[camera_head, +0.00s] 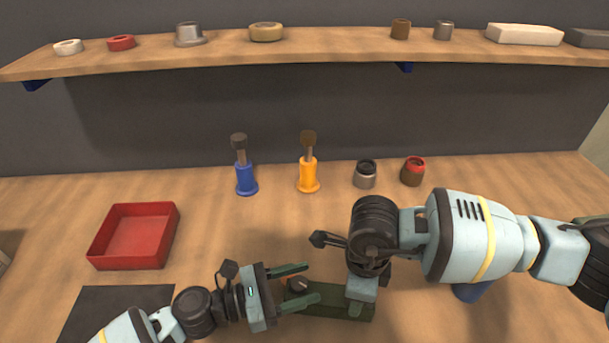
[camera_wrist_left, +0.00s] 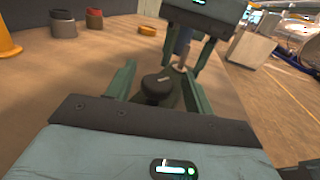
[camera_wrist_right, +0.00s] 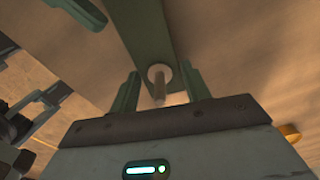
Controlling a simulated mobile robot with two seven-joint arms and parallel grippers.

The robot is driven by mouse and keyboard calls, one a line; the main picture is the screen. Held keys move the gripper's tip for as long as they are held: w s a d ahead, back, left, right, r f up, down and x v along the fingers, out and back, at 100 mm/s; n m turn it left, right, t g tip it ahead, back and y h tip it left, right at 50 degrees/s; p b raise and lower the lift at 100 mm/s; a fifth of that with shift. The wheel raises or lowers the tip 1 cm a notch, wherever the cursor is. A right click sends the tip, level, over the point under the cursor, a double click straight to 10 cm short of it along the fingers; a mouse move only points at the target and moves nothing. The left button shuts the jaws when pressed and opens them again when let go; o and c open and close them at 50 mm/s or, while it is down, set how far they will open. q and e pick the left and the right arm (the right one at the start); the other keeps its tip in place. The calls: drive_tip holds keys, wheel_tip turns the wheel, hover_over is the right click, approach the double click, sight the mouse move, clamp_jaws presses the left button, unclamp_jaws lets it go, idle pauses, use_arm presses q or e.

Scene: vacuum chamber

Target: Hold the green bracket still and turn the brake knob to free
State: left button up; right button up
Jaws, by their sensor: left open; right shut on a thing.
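The green bracket (camera_head: 330,303) lies low on the bench in the head view, partly covered by both grippers. It also shows as a green strip in the right wrist view (camera_wrist_right: 150,35). The dark brake knob (camera_head: 298,285) is at its left end; in the left wrist view the round knob (camera_wrist_left: 157,88) carries a short light mark. My left gripper (camera_head: 312,283) is open, with a finger on either side of the knob and visible gaps. My right gripper (camera_wrist_right: 160,85) points down and is shut on the bracket, beside a round light pin (camera_wrist_right: 158,78).
A red tray (camera_head: 133,236) and a dark mat (camera_head: 115,308) lie to the left. A blue tool holder (camera_head: 246,178), an orange one (camera_head: 308,174) and two small cups (camera_head: 365,176) stand behind. A blue item (camera_head: 468,293) is partly under my right arm. A shelf (camera_head: 330,42) spans the back.

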use_arm(q)
drive_tip(key=v, duration=1.2)
drive_tip(key=shift+a, duration=0.25)
drive_tip(key=w+m, duration=0.1)
drive_tip(key=w+m+y, duration=0.1)
drive_tip(key=w+d+f+m+y, duration=0.1)
drive_tip(key=w+m, duration=0.1)
drive_tip(key=shift+d+t, duration=0.1)
drive_tip(key=shift+t, duration=0.3)
drive_tip(key=w+m+t+y, duration=0.1)
drive_tip(key=w+m, duration=0.1)
drive_tip(key=w+r+m+t, duration=0.1)
drive_tip(key=w+m, duration=0.2)
drive_tip(key=shift+w+d+r+t+y, duration=0.1)
drive_tip(key=shift+w+r+t+y, duration=0.1)
drive_tip(key=shift+w+t+y, duration=0.15)
drive_tip(key=w+d+r+m+t+h, duration=0.1)
drive_tip(key=w+d+r+m+t, duration=0.15)
drive_tip(key=r+m, duration=0.55)
drive_tip(key=w+d+r+m+t+h, duration=0.1)
drive_tip(key=w+r+m+t, duration=0.25)
drive_tip(key=r+m, duration=0.4)
drive_tip(key=s+d+r+m+g+h, duration=0.4)
drive_tip(key=m+g, duration=0.4)
drive_tip(key=m, duration=0.7)
drive_tip(key=s+d+r+m+g+h, duration=0.4)
drive_tip(key=m+g, duration=0.5)
drive_tip(key=m, duration=0.7)
drive_tip(key=shift+s+r, duration=0.85)
drive_tip(key=shift+s, duration=0.55)
